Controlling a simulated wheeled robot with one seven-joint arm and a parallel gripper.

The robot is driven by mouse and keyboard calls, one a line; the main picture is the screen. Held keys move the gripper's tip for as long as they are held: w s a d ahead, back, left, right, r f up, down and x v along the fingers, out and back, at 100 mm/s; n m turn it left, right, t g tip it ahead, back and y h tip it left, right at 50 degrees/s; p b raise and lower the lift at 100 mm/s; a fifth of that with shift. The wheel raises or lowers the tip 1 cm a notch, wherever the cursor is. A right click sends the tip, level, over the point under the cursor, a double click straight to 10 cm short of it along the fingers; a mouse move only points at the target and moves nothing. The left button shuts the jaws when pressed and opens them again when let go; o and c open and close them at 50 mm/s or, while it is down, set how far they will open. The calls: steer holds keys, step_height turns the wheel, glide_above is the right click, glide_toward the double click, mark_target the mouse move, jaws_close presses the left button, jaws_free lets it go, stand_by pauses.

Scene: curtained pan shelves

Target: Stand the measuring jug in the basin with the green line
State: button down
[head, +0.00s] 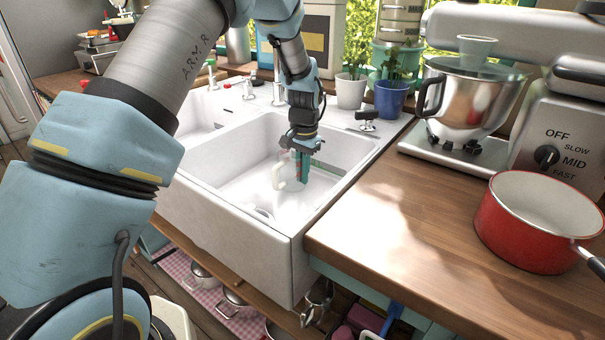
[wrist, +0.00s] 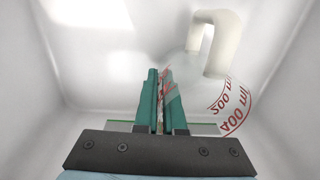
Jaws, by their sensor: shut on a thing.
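The measuring jug is clear, with red markings (wrist: 235,106) and a cream handle (wrist: 215,45). In the head view its pale handle (head: 278,176) shows inside the nearer, right-hand basin (head: 232,190) of the white sink. My gripper (head: 302,178) reaches down into that basin, its green fingers (wrist: 160,78) shut on the jug's wall. The jug looks roughly upright and low in the basin; I cannot tell whether its base touches the floor. A thin green line (wrist: 118,126) shows on the basin wall in the wrist view, partly hidden by my gripper.
A second basin (head: 203,108) lies to the left. Taps (head: 278,92) and potted plants (head: 391,97) stand behind the sink. A wooden counter (head: 400,205) on the right holds a stand mixer (head: 470,100) and a red saucepan (head: 530,235). Pans stand on a shelf below.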

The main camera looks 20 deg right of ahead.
steer(key=shift+f, duration=0.1)
steer(key=c, duration=0.9)
jaws_free()
steer(key=shift+c, duration=0.5)
steer(key=c, duration=0.3)
steer(key=shift+r, duration=0.2)
steer(key=shift+r+p, duration=0.55)
steer(key=shift+r, duration=0.05)
steer(key=shift+r, duration=0.1)
